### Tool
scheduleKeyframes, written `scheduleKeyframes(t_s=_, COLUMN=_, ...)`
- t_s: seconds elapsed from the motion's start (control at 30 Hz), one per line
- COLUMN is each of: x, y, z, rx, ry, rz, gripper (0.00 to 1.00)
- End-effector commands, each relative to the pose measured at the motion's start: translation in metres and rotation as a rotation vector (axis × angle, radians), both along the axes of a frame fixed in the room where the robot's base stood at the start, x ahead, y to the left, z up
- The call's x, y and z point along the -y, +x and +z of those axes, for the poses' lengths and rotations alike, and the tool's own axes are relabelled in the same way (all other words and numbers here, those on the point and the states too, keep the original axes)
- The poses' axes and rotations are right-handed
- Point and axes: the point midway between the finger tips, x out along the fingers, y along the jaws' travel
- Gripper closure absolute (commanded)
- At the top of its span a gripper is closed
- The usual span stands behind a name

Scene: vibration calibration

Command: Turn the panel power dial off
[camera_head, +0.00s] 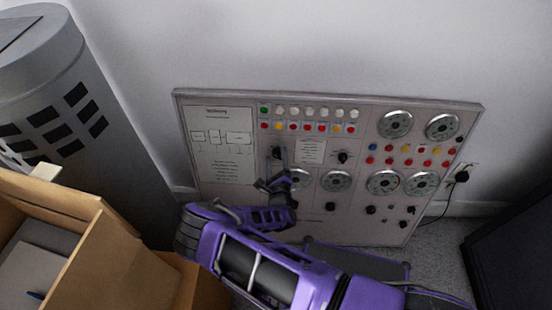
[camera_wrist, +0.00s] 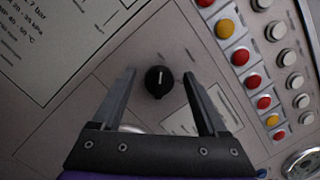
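The control panel (camera_head: 228,210) leans against the wall, with buttons, gauges and black dials. In the wrist view a round black dial (camera_wrist: 158,81) with a light pointer line sits on the panel face, a little beyond and between my fingertips. My gripper (camera_wrist: 160,73) is open, one finger on each side of the dial, and nothing is held. In the head view my gripper (camera_head: 281,162) is in front of the panel's upper left part, by a black dial (camera_head: 277,152) partly behind the fingers. Whether the fingers touch the panel cannot be told.
Red and yellow buttons (camera_wrist: 241,56) run along the right of the dial in the wrist view. A grey bin (camera_head: 80,110) and an open cardboard box (camera_head: 85,265) stand at the left. A dark box-shaped object (camera_head: 515,255) stands at the right, near a wall plug (camera_head: 462,176).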

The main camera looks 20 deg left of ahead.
Motion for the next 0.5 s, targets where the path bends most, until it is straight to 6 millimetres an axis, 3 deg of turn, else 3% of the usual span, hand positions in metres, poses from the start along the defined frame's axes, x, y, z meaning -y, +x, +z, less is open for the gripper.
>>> scheduleKeyframes(t_s=0.27, x=0.001, y=-0.003, z=0.001, rx=0.000, ry=0.001, rz=0.001, gripper=0.24)
scheduleKeyframes(t_s=0.5, x=0.014, y=-0.038, z=0.004, rx=-0.002, ry=-0.002, rz=0.001, gripper=0.24)
